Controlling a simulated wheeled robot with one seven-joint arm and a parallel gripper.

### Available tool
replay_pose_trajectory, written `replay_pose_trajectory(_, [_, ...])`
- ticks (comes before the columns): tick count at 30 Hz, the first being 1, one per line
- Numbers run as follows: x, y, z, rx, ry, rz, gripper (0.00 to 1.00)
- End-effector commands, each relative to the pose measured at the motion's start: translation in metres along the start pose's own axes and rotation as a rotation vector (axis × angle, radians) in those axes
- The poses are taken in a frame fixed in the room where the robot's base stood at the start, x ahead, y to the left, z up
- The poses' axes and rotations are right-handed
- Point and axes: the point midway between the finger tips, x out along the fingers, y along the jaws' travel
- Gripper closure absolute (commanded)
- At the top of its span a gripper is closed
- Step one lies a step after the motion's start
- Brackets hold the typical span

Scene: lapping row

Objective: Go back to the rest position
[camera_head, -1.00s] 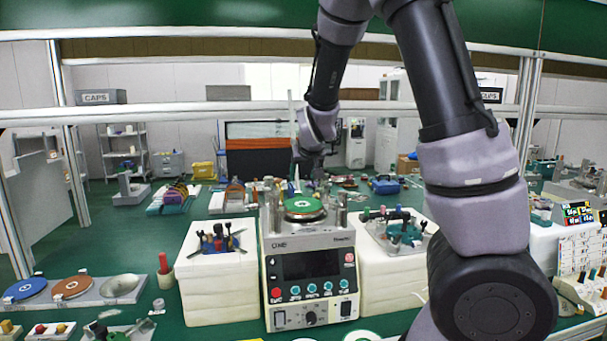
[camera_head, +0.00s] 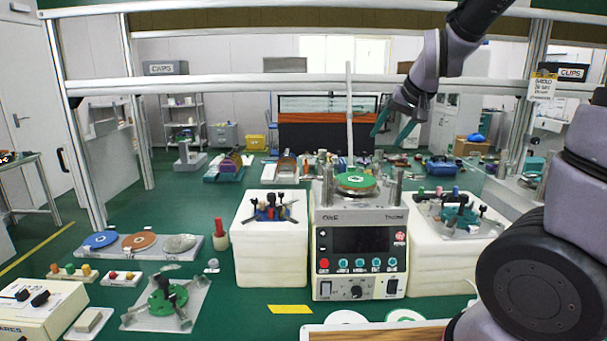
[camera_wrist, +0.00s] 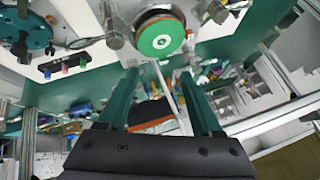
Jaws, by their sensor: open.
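My gripper (camera_head: 393,128) is raised above the bench, up and to the right of the lapping machine (camera_head: 360,272). Its two teal fingers are spread apart with nothing between them. They also show in the wrist view (camera_wrist: 160,95), open and empty. The machine carries a round green disc (camera_head: 355,181) on its top, which shows in the wrist view (camera_wrist: 160,37) beyond the fingers. My gripper is apart from the machine and touches nothing that I can see.
White blocks with fixtures stand left (camera_head: 270,255) and right (camera_head: 440,262) of the machine. A thin upright rod (camera_head: 349,115) rises behind the disc. A metal rail (camera_head: 300,84) crosses above the bench. Blue, brown and grey discs lie on a plate (camera_head: 192,243) at the left.

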Motion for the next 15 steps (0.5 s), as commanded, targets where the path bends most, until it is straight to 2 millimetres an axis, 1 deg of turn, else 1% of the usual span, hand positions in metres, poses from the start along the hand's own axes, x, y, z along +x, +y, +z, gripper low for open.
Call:
replay_pose_trajectory(1, [-0.024,0.005,0.004,0.029,0.003,-0.020,0.34])
replay_pose_trajectory(3, [-0.053,0.008,0.015,0.053,-0.007,-0.038,0.34])
replay_pose_trajectory(5, [-0.078,0.011,0.026,0.071,-0.008,-0.046,0.34])
replay_pose_trajectory(6, [-0.093,0.013,0.035,0.077,-0.008,-0.047,0.34])
replay_pose_trajectory(8, [-0.115,0.015,0.048,0.088,-0.005,-0.042,0.34])
replay_pose_trajectory(9, [-0.127,0.017,0.058,0.093,-0.003,-0.035,0.34])
replay_pose_trajectory(12, [-0.151,0.020,0.079,0.103,0.005,-0.009,0.34])
replay_pose_trajectory(15, [-0.165,0.022,0.096,0.111,0.010,0.018,0.34])
